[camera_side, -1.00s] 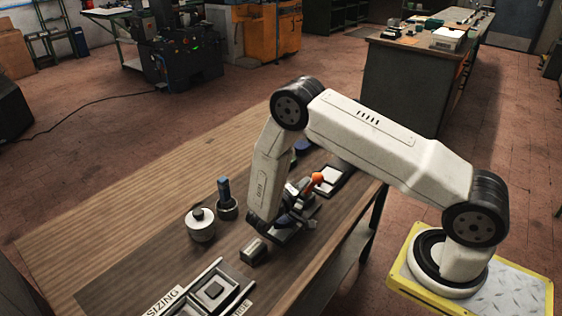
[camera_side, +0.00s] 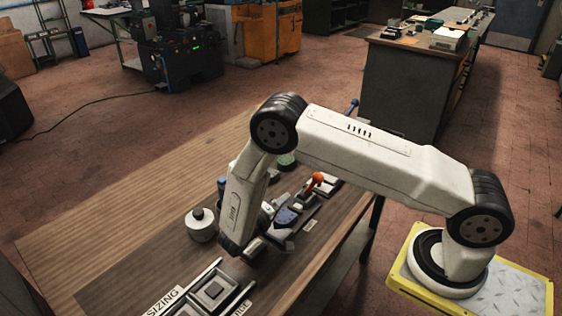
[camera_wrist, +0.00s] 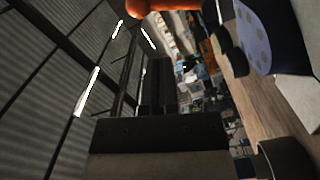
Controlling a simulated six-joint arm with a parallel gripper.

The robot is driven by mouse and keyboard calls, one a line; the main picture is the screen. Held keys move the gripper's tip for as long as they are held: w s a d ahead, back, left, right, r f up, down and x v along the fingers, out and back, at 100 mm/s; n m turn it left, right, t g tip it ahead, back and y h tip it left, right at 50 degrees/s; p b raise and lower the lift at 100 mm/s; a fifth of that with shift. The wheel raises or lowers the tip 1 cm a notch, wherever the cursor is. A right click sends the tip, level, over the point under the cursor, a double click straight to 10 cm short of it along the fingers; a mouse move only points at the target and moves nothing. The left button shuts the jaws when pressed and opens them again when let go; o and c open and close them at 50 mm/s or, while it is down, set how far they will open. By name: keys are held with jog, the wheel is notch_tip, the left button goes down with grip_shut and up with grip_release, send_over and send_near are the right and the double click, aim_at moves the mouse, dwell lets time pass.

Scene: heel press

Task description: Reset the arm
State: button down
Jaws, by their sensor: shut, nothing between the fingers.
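My arm stands bent over the wooden bench, its last link pointing down. My gripper (camera_wrist: 160,88) shows in the wrist view as dark fingers closed together, with nothing between them. In the side view the wrist end is low over the bench, left of the press fixture, and the fingers cannot be made out clearly. The fixture has an orange knob (camera_side: 316,179) and a dark blue part (camera_side: 288,216) near its front. In the wrist view the orange knob (camera_wrist: 172,4) is at the top, and a blue dotted surface (camera_wrist: 266,36) is at the upper right.
A white canister with a black knob (camera_side: 201,228) stands left of my wrist. A compartment tray (camera_side: 208,294) marked "SIZING" lies in front. A green round item (camera_side: 286,159) sits behind my arm. The left part of the bench (camera_side: 110,240) is bare.

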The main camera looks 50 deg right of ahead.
jog(key=shift+a, duration=0.45)
jog(key=shift+s+d+r+g+y, duration=0.45)
jog(key=shift+s+g+y, duration=0.1)
jog(key=shift+y, duration=0.15)
jog(key=s+a+r+n+t+y, duration=0.4)
jog(key=s+r+y, duration=0.6)
jog(key=y, duration=0.6)
jog(key=shift+a+r+n+t, duration=0.3)
jog(key=shift+a+r+t, duration=0.05)
jog(key=shift+a+r, duration=0.05)
